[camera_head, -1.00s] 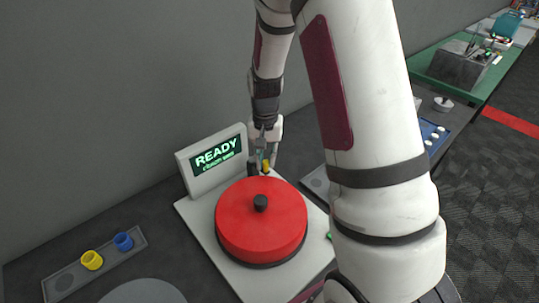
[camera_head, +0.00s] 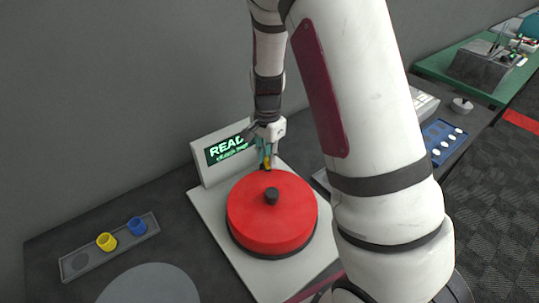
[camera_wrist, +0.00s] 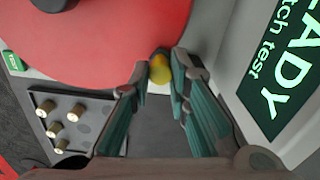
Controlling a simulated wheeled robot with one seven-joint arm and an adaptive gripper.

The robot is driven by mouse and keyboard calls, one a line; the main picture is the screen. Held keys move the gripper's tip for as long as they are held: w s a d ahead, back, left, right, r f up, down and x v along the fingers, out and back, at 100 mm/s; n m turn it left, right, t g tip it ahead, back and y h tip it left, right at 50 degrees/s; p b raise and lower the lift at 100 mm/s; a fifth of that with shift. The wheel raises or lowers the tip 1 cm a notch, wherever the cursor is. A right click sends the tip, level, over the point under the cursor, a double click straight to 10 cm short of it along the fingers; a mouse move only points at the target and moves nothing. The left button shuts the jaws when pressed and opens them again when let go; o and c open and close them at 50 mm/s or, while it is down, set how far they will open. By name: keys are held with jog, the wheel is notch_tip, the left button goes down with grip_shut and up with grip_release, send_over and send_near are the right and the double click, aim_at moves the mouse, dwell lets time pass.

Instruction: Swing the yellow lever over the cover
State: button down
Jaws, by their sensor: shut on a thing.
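The red round cover (camera_head: 255,222) with a black knob (camera_head: 271,196) sits on a white base plate. The yellow lever (camera_head: 267,163) shows as a small tip at the cover's back edge, below the display. My gripper (camera_head: 266,154) reaches down to it from behind the cover and is shut on it. In the wrist view, the yellow lever (camera_wrist: 159,70) is between the fingertips of my gripper (camera_wrist: 160,72), close to the cover's edge (camera_wrist: 105,60). The lever's lower part and pivot are hidden.
A display panel reading READY (camera_head: 228,150) stands close behind and left of my gripper. A grey tray (camera_head: 110,247) with a yellow cup (camera_head: 106,241) and a blue cup (camera_head: 137,226) lies at left. A tray with several small pegs (camera_wrist: 62,118) shows in the wrist view.

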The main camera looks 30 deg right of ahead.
jog(key=shift+w+r, duration=0.1)
jog(key=shift+w, duration=0.05)
jog(key=c, duration=1.5)
grip_release()
notch_tip(320, 180, up, 12)
jog(key=shift+f, duration=0.1)
